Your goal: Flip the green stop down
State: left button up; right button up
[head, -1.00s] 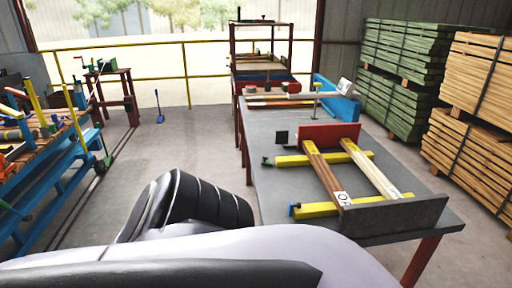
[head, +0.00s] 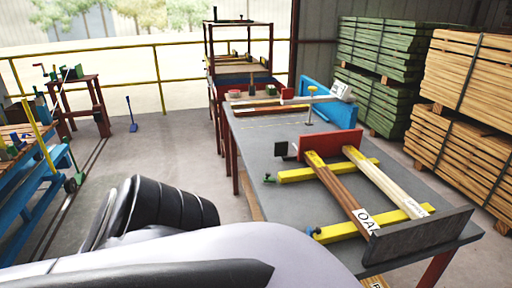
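The green stop (head: 268,178) is a small green piece at the left end of the far yellow bar (head: 325,170) on the grey table. It looks as if it sticks up a little, but it is too small to tell its exact angle. A blue piece (head: 314,232) sits at the left end of the near yellow bar (head: 345,231). A brown board marked OAK and a pale board lie across both bars. Neither gripper is in view; only a white and black arm part of mine fills the lower left foreground, apart from the stop in the picture.
A red plate (head: 330,142) stands behind the boards and a dark grey plate (head: 420,235) in front. Lumber stacks (head: 470,120) line the right.

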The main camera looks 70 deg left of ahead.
aim_at(267, 179)
jog(key=k+j, duration=0.15)
jog(key=j, duration=0.25)
jog(key=k+j, duration=0.1)
jog(key=j, duration=0.25)
jog(key=k+j, duration=0.15)
jog(key=j, duration=0.25)
jog(key=k+j, duration=0.15)
jog(key=j, duration=0.2)
